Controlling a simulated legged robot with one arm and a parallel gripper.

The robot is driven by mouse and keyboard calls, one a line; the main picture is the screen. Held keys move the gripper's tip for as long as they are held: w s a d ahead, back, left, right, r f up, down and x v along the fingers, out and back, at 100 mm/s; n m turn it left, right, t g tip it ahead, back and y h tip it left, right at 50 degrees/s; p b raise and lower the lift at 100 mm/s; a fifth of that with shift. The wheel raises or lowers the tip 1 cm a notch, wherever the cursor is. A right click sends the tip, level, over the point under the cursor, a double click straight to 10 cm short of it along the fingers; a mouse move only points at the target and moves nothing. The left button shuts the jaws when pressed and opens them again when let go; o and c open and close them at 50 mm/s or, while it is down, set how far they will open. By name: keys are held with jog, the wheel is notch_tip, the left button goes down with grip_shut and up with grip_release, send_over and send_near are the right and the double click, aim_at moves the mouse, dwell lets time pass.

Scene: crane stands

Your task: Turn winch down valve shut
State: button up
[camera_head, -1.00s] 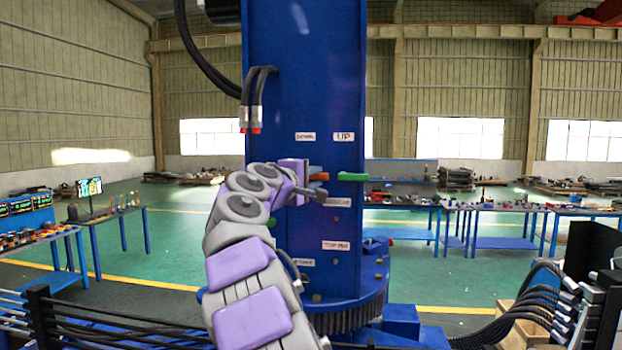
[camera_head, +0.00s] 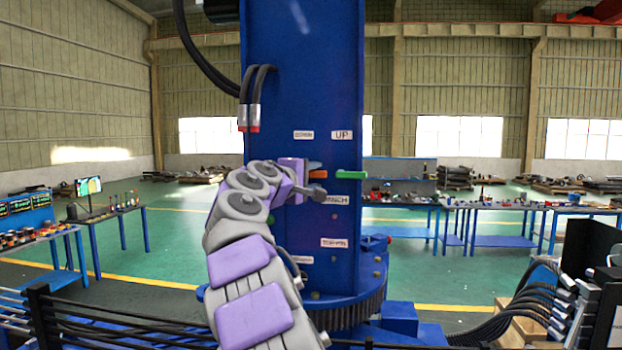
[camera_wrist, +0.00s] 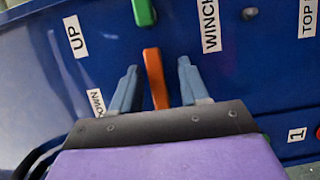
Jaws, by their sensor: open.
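The winch down valve has an orange lever handle (camera_wrist: 155,75), beside the DOWN label (camera_wrist: 96,102) on the blue column. In the wrist view my gripper (camera_wrist: 158,70) is open, with one grey-blue finger on each side of the orange handle. Small gaps show between handle and fingers, so neither finger appears to touch it. In the head view my gripper (camera_head: 316,170) is at the column face, and it hides most of the orange handle. The base of the handle is hidden by my gripper in the wrist view.
A green lever (camera_head: 352,175) under the UP label (camera_head: 342,135) sticks out close to the right; it also shows in the wrist view (camera_wrist: 143,12). A WINCH label (camera_wrist: 210,25) and a bolt (camera_wrist: 249,14) are nearby. Hoses (camera_head: 250,95) hang at the column's upper left.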

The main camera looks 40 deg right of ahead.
jog(key=shift+a, duration=0.1)
jog(key=b+v, duration=0.2)
jog(key=v, duration=1.5)
jog(key=shift+a, duration=0.2)
jog(key=shift+f, duration=0.2)
jog(key=s+a+f+m+g+y+b, duration=0.1)
jog(key=s+f+y+b, duration=0.3)
jog(key=f, duration=0.7)
jog(key=s+a+f+m+g+y+b, duration=0.1)
jog(key=s+f+y+b, duration=0.1)
jog(key=s+f, duration=0.65)
jog(key=s+f+m+g+y+b, duration=0.1)
jog(key=s+f+y+b, duration=0.15)
jog(key=f, duration=1.15)
jog(key=s+a+f+g+y+b, duration=0.1)
jog(key=s+a+f+y+b, duration=0.1)
jog(key=s+a+f, duration=0.4)
jog(key=s+a+f+g+y+b, duration=0.2)
jog(key=s+a+f, duration=0.5)
jog(key=f, duration=0.5)
jog(key=s+a+f+g+y+b, duration=0.1)
jog(key=s+a+f+y+b, duration=0.1)
jog(key=s+a+f+y, duration=0.2)
jog(key=s+a+f, duration=0.3)
jog(key=f, duration=0.2)
jog(key=shift+s+f, duration=0.2)
